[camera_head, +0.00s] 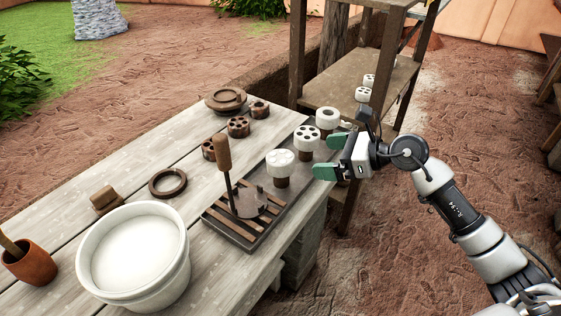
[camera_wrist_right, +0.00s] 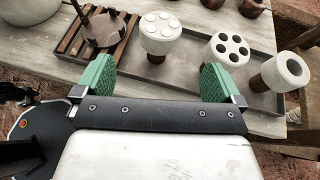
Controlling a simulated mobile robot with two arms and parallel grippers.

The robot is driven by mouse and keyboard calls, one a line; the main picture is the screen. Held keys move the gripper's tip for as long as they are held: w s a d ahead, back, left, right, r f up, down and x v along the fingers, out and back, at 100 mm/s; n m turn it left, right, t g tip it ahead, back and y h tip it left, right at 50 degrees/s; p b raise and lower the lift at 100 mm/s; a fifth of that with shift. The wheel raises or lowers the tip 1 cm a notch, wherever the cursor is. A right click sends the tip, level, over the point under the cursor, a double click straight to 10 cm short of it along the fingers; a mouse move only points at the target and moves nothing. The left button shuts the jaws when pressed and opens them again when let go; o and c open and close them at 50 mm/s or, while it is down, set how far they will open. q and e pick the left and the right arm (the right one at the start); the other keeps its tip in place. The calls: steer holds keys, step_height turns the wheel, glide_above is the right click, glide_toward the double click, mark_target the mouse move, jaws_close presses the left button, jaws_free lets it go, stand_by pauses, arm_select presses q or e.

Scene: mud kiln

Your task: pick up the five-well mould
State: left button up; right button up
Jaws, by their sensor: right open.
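Three white round-topped moulds on brown stems stand in a row on a dark tray (camera_head: 263,235) on the table. The middle one, with several dark wells (camera_head: 307,135), matches the five-well mould; its wells also show in the right wrist view (camera_wrist_right: 228,50). Beside it stand a mould with pale filled wells (camera_head: 280,161) and one with a single large hole (camera_head: 327,118). My right gripper (camera_head: 331,156) is open and empty, its green fingers just right of the row. In the wrist view the mould lies beyond the right-hand finger, apart from it. My left gripper is out of view.
A slatted rack with a wooden-handled tool (camera_head: 224,155) stands at the tray's near end. A white bucket (camera_head: 135,255), brown ring (camera_head: 167,183) and small brown moulds (camera_head: 238,127) are on the table. A wooden shelf (camera_head: 340,100) holds further white moulds behind my gripper.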

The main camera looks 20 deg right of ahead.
steer(key=shift+o, duration=0.2)
steer(key=a+r+t+y+p, duration=0.4)
steer(key=a+r+p, duration=0.2)
steer(key=a+r, duration=0.15)
steer(key=m+t+h+p, duration=0.1)
steer(key=m+h+p, duration=0.8)
steer(key=h, duration=0.4)
glide_toward(285, 166)
steer(key=w, duration=0.2)
steer(key=x, duration=0.5)
steer(key=shift+w+a+f, duration=0.1)
steer(key=shift+w+f, duration=0.05)
steer(key=shift+w, duration=0.1)
steer(key=shift+f+x, duration=0.15)
steer(key=shift+x, duration=1.15)
steer(key=shift+f+x, duration=0.1)
steer(key=shift+x, duration=1.2)
steer(key=shift+s, duration=0.1)
